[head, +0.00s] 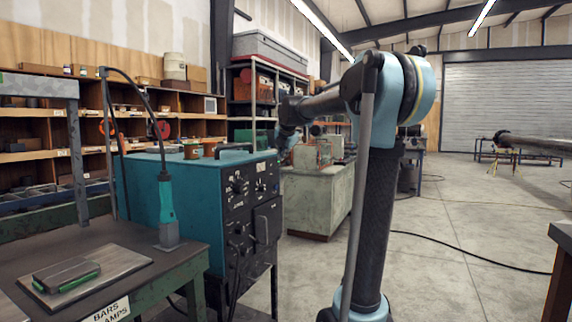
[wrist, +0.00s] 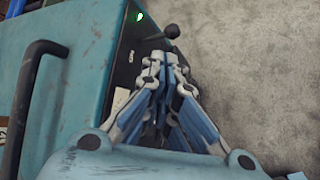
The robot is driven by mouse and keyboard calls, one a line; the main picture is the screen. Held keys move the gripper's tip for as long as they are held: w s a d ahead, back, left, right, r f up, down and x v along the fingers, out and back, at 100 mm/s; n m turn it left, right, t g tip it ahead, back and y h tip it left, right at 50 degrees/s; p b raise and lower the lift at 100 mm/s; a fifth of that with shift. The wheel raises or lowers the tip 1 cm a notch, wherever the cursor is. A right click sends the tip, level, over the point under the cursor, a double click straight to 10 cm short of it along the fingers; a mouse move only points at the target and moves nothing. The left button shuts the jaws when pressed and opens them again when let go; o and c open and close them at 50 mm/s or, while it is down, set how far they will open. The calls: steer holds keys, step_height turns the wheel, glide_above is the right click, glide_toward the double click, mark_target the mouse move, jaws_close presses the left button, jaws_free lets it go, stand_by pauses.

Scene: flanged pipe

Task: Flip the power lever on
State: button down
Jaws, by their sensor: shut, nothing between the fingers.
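A teal power machine (head: 143,190) with a black front panel stands left of centre in the head view. Its worn teal top (wrist: 75,70) fills the left of the wrist view. A lever with a black ball knob (wrist: 171,31) sticks out past the machine's edge at the top of the wrist view. A small green light (wrist: 140,16) glows beside it. My gripper (wrist: 164,62) is shut and empty, its fingertips just below the knob in the picture; contact cannot be told. In the head view my arm reaches to the machine's far right edge, and the fingers cannot be made out.
A black carry handle (wrist: 37,95) rises from the machine's top. A workbench (head: 190,262) with a green-edged block stands at the front left. A pale cabinet (head: 318,200) stands behind the machine. Open concrete floor (head: 460,225) lies to the right, with a cable across it.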

steer(key=v, duration=0.2)
steer(key=shift+s+a+r, duration=0.2)
steer(key=shift+s+r, duration=0.05)
steer(key=shift+s, duration=0.05)
steer(key=shift+d, duration=0.1)
